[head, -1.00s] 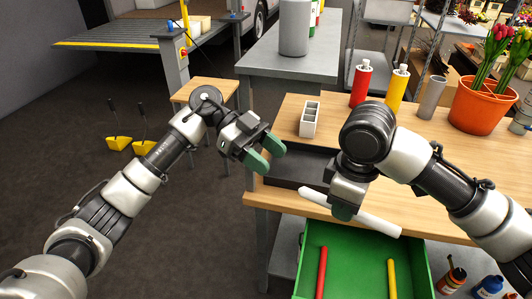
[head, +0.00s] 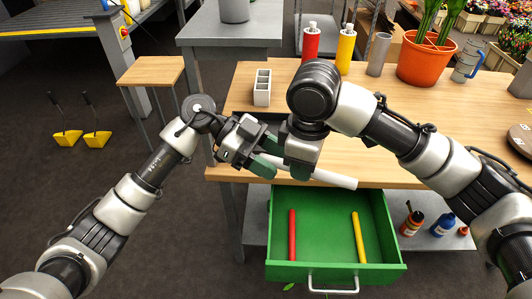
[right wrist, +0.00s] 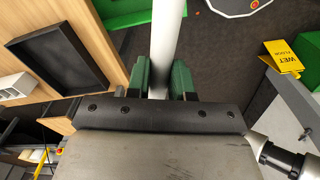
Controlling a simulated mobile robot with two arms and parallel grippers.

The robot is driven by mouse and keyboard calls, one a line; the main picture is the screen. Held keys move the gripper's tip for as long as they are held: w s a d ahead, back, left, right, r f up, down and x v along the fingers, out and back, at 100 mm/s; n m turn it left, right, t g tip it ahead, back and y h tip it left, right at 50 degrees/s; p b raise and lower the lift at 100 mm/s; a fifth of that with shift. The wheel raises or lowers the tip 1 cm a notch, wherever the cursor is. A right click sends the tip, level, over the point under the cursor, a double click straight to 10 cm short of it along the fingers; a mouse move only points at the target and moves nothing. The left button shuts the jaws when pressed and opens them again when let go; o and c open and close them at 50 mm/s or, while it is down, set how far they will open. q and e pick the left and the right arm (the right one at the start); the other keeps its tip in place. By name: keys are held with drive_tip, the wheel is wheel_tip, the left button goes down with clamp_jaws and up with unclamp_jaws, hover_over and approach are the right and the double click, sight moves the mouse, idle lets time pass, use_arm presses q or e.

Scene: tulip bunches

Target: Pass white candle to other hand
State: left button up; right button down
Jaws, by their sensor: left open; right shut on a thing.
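The white candle (head: 335,180) is held level above the front edge of the wooden table. My right gripper (head: 298,172) is shut on it, and its green fingers press on both sides of the candle in the right wrist view (right wrist: 167,35). My left gripper (head: 268,155) is open, with its green fingers at the candle's left end, close beside my right gripper. The left end is partly hidden there, so I cannot tell whether the left fingers touch it.
An open green drawer (head: 325,272) below holds a red candle (head: 292,235) and a yellow candle (head: 359,237). On the table stand a white divided holder (head: 262,88), red (head: 311,42) and yellow (head: 345,50) bottles, a grey cylinder (head: 378,55) and an orange pot (head: 425,62).

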use_arm(q)
clamp_jaws()
use_arm(e)
drive_tip(key=c, duration=0.9)
unclamp_jaws()
